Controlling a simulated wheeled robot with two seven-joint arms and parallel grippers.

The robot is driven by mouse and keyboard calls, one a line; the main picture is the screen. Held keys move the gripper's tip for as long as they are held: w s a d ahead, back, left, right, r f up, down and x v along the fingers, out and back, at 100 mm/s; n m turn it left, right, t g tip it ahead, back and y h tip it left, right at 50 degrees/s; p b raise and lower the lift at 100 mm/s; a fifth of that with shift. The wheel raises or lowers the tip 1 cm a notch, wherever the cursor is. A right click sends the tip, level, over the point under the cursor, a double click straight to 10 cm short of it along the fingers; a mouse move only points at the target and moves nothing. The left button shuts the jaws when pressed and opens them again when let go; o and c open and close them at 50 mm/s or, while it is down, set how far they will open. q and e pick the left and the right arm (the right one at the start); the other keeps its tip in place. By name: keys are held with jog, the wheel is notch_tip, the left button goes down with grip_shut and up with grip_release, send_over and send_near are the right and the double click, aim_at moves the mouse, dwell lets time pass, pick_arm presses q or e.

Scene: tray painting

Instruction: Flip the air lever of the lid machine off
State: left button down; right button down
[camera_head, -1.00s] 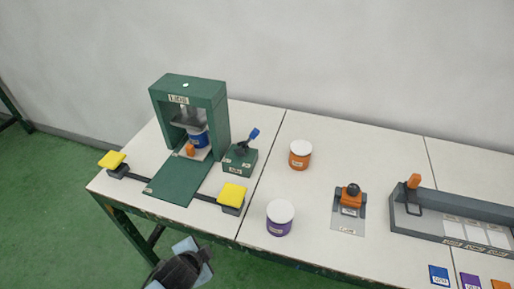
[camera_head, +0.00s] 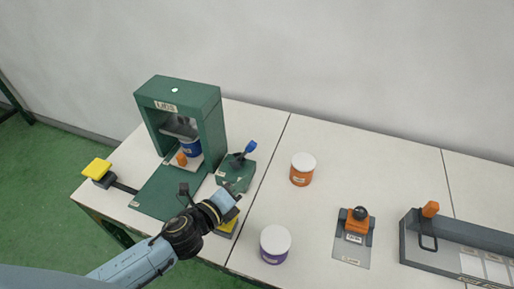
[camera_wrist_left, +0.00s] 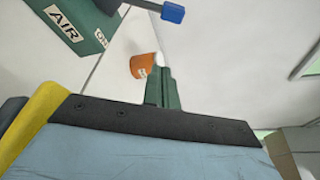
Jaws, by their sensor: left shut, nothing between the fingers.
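The lid machine (camera_head: 208,95) is a green frame with a LIDS label at the left of the table. The air box (camera_head: 232,180) is a green block right of the machine, with a dark lever (camera_head: 238,158) tilted up and right to a blue tip (camera_head: 251,146). In the left wrist view the box's AIR label (camera_wrist_left: 62,22) and the blue lever tip (camera_wrist_left: 173,13) show at the top. My left gripper (camera_head: 236,196) is just in front of the box, apart from the lever, its fingers (camera_wrist_left: 161,88) shut and empty. My right gripper is out of view.
An orange tub (camera_head: 302,169) and a purple tub (camera_head: 275,244) stand right of the air box. A yellow pad (camera_head: 96,168) is at the left; another is partly hidden under my left gripper. An orange-handled clamp (camera_head: 356,225) and a grey rack (camera_head: 415,240) are farther right.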

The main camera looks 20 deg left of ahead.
aim_at(245, 152)
pick_arm(q)
jog(key=w, duration=0.9)
jog(key=shift+w+r+p, duration=0.15)
jog(key=shift+r+p, duration=0.05)
jog(key=shift+p, duration=0.15)
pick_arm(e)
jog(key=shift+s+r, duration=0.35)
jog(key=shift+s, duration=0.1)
pick_arm(q)
jog(key=shift+a, duration=0.1)
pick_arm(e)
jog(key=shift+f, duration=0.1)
